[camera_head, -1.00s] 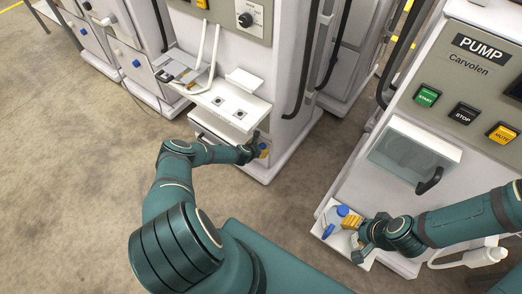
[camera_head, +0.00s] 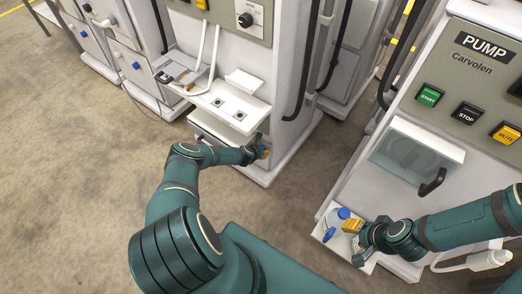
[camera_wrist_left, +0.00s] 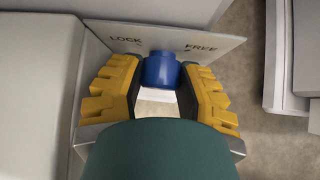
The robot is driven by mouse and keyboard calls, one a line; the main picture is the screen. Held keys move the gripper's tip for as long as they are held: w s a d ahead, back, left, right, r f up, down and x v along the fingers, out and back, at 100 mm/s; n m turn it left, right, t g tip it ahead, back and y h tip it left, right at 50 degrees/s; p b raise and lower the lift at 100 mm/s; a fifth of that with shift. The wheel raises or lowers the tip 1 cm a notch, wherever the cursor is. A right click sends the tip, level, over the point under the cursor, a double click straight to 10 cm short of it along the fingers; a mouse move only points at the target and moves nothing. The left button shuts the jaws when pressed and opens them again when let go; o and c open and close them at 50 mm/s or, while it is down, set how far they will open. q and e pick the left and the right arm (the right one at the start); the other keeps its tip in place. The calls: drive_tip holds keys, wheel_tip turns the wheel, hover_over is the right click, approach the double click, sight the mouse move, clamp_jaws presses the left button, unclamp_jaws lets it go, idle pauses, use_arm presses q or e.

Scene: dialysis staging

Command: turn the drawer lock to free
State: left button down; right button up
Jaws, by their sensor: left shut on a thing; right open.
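The drawer lock's blue knob (camera_wrist_left: 160,70) shows in the left wrist view, in front of a pale plate (camera_wrist_left: 205,42) marked LOCK on the left and FREE on the right. My left gripper (camera_wrist_left: 155,88) is shut on the blue knob, one yellow finger on each side. The knob's pointer is not visible, so its setting cannot be told. In the head view my left gripper (camera_head: 262,150) is at the drawer (camera_head: 215,130) under the middle machine's shelf; the knob is hidden there. My right gripper (camera_head: 356,236) is open by the right machine's low tray.
A white tray (camera_head: 327,239) holds a blue-capped bottle (camera_head: 335,222) beside my right gripper. The pump machine (camera_head: 440,130) stands at right. Floor between the machines is clear.

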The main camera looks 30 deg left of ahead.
use_arm(q)
drive_tip(key=m+y, duration=0.2)
drive_tip(key=y, duration=0.2)
drive_tip(key=shift+d+t, duration=0.2)
drive_tip(key=shift+t, duration=0.2)
drive_tip(key=m+t+y, duration=0.1)
drive_tip(key=m+y, duration=0.1)
drive_tip(key=y, duration=0.2)
drive_tip(key=shift+m, duration=0.4)
idle(0.3)
drive_tip(key=c, duration=0.9)
unclamp_jaws()
drive_tip(key=shift+f, duration=0.1)
drive_tip(key=shift+o, duration=0.2)
drive_tip(key=v, duration=1.2)
drive_tip(key=shift+f, duration=0.2)
